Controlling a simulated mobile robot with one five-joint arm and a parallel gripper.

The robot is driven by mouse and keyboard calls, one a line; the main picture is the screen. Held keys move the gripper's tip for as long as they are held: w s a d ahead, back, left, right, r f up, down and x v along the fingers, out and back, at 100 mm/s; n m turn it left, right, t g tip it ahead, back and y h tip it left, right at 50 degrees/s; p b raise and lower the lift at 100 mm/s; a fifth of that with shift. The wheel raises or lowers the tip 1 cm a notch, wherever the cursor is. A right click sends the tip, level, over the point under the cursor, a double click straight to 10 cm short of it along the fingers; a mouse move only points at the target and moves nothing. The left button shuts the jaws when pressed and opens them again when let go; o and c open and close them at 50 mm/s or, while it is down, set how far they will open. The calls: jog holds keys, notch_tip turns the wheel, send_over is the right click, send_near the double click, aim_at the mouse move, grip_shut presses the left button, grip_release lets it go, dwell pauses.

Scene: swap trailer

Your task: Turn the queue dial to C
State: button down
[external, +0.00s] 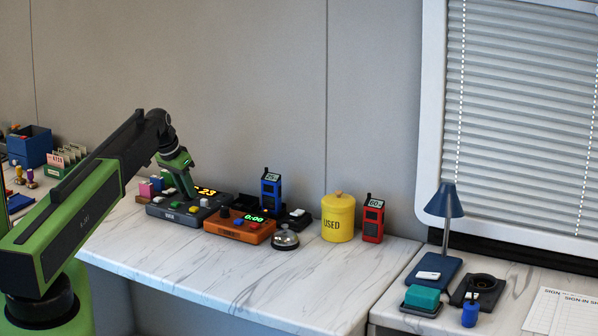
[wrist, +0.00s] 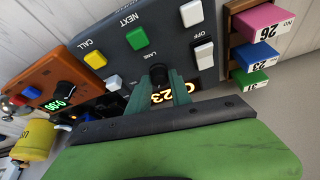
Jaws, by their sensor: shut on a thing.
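The queue console (external: 184,210) is a dark grey box on the marble counter, with yellow, white and green buttons and a lit amber display (external: 206,191) reading 23. In the wrist view its top (wrist: 150,50) carries the words CALL, NEXT, LANE and OFF. The black queue dial (wrist: 158,70) sits by the LANE mark. My gripper (wrist: 165,88) is shut on this dial from above; its green fingers hide part of the dial and display. The character before 23 looks like a C but is partly hidden. The dial's pointer and letter marks cannot be made out.
An orange timer box (external: 239,227) reading 0:00 stands close right of the console, with a bell (external: 285,238) in front. Pink, blue and green number tags (wrist: 258,52) stand close on its other side. A yellow USED canister (external: 338,218) stands farther right. The front counter is clear.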

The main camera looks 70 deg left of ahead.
jog(key=shift+s+m+h, duration=0.1)
jog(key=shift+m+h, duration=0.2)
jog(key=shift+m, duration=0.2)
jog(key=c, duration=1.2)
grip_release()
jog(key=shift+r, duration=0.1)
jog(key=p+v, duration=1.6)
jog(key=v, duration=0.1)
jog(key=shift+s+d, duration=0.15)
